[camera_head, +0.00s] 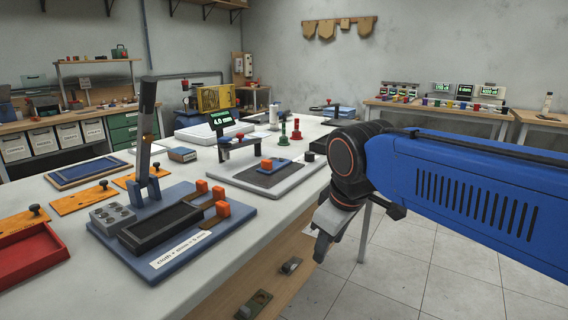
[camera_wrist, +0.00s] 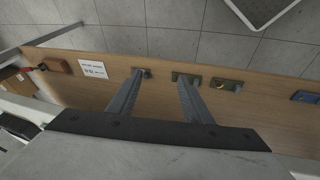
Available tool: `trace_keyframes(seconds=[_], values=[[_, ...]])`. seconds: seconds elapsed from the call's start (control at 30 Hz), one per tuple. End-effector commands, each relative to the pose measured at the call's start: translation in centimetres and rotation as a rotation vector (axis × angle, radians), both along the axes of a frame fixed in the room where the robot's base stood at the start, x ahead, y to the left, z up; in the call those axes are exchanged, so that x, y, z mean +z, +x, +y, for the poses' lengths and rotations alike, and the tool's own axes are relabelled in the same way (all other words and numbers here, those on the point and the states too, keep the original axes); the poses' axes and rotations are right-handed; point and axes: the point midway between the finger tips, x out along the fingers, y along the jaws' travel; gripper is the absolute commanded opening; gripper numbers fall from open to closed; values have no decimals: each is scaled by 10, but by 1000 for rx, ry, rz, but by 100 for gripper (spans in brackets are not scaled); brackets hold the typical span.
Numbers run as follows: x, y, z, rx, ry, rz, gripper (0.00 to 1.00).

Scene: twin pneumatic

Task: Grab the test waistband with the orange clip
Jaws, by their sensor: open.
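I cannot pick out a waistband with an orange clip for certain in either view. Orange blocks (camera_head: 222,209) sit on the blue board labelled "cloth + shim = 5 mm" (camera_head: 185,245), beside a dark trough. My gripper (camera_head: 322,248) hangs off the table's right side, pointing down. In the wrist view my gripper (camera_wrist: 160,78) is open, with nothing seen between its two grey fingers. Its fingertips overlap small metal fittings (camera_wrist: 187,78) on a wooden panel.
The wooden panel (camera_wrist: 255,110) also carries a white label (camera_wrist: 93,71), a reddish-brown block (camera_wrist: 57,66) and a blue fitting (camera_wrist: 305,97). A red tray (camera_head: 32,256) and an upright dark lever (camera_head: 146,120) stand on the left of the table. Tiled floor (camera_head: 400,270) is clear at right.

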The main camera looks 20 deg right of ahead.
Motion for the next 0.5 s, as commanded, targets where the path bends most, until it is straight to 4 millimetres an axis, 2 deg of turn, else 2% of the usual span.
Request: trace_keyframes(seconds=[0.27, 0.5], values=[[51, 39, 9, 242, -120, 42, 45], [121, 97, 27, 600, -292, 114, 45]])
